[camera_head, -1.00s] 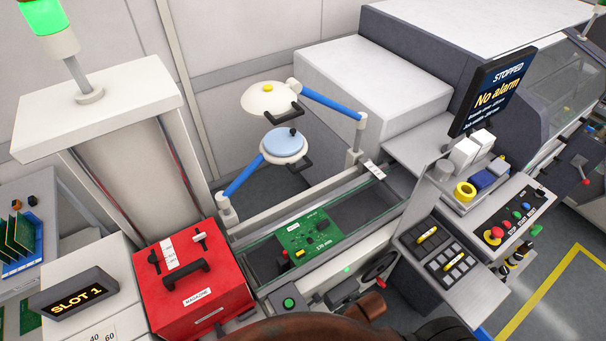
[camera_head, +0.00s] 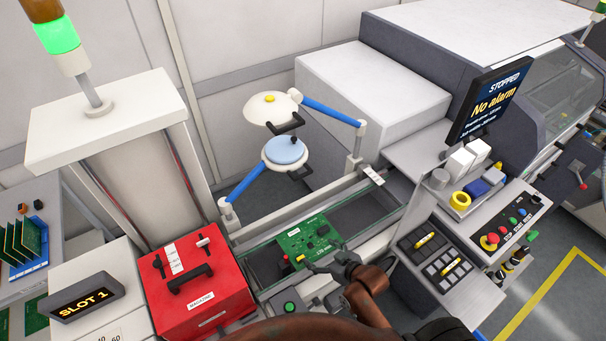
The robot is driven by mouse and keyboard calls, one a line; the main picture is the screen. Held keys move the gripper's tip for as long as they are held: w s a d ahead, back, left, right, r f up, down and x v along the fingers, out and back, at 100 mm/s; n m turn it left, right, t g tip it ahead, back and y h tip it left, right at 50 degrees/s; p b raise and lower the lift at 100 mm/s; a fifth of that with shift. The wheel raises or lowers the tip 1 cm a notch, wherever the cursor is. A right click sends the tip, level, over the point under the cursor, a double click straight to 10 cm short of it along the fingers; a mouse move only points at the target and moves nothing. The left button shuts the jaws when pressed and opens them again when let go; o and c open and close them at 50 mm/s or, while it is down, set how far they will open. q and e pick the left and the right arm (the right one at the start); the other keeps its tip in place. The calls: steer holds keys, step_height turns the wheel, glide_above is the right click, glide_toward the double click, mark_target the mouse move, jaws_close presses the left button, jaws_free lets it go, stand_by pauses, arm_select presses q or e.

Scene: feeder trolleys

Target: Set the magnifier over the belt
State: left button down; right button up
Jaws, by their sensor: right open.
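The magnifier (camera_head: 285,150) is a pale blue round lens in a white ring with a dark handle. It hangs on a blue arm from a post at the belt's far left, and its head is behind the belt, not over it. My right gripper (camera_head: 314,264) is open and empty, coming in from the lower right, at the near edge of the belt (camera_head: 365,212). It is well apart from the magnifier and covers part of the near rail. A green circuit board (camera_head: 306,238) lies on the belt. My left gripper is not in view.
A white lamp head (camera_head: 268,107) with a yellow button hangs above and behind the magnifier on another blue arm. A red magazine (camera_head: 205,300) stands at the left of the belt. A screen (camera_head: 488,105) reading STOPPED and a button panel (camera_head: 505,225) are at the right.

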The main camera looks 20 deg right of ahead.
steer(key=w+a+r+t+y, duration=0.1)
steer(key=w+a+r+t, duration=0.15)
steer(key=w, duration=0.35)
steer(key=m+t, duration=0.1)
steer(key=t, duration=0.8)
glide_toward(304, 176)
steer(key=x, duration=0.3)
steer(key=p+x, duration=0.2)
steer(key=x, duration=0.5)
steer(key=shift+w+r, duration=0.2)
steer(key=shift+w, duration=0.1)
steer(key=shift+c, duration=0.4)
